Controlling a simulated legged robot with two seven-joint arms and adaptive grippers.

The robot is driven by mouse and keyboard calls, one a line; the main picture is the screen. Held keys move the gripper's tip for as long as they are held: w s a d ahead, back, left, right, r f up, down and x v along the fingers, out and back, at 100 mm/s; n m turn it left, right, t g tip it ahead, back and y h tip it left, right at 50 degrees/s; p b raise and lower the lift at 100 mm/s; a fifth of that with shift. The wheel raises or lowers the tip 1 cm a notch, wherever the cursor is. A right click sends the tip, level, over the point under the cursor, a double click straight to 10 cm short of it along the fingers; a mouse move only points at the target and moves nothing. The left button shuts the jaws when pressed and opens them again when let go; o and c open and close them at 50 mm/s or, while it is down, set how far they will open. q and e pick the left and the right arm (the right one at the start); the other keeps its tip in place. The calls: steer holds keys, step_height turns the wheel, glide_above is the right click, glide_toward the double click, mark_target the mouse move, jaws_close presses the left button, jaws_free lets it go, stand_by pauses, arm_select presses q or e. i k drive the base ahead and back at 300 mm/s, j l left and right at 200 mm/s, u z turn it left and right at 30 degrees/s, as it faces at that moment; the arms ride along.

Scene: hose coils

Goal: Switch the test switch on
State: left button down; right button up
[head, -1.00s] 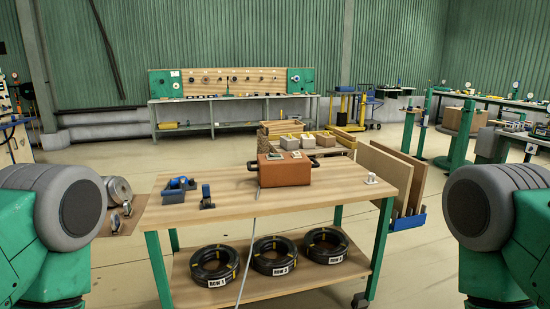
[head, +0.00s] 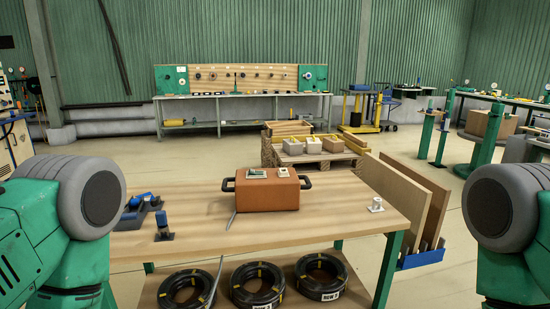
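A brown box (head: 267,194) with a black handle at each end sits at the back of the wooden table (head: 310,228) in front of me. On its top are a greenish panel (head: 257,174) and a small pale block (head: 283,172); I cannot tell whether either is the test switch, or its on or off state. A grey cable (head: 234,224) runs from the box's left front down past the table edge. A small white fixture (head: 376,205) stands near the table's right end. Only upper parts of my arms show at both sides; neither gripper is in view.
Blue tools (head: 163,229) stand on the table's left. Several black hose coils (head: 257,287) lie on the lower shelf. Upright boards (head: 407,207) stand right of the table. A pallet with boxes (head: 312,152) is behind it. The table's front middle is clear.

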mark_target(252, 173)
steer(key=i+l, duration=0.6)
steer(key=i, duration=0.15)
steer(key=i+l, duration=0.65)
steer(key=i+j+u, duration=0.05)
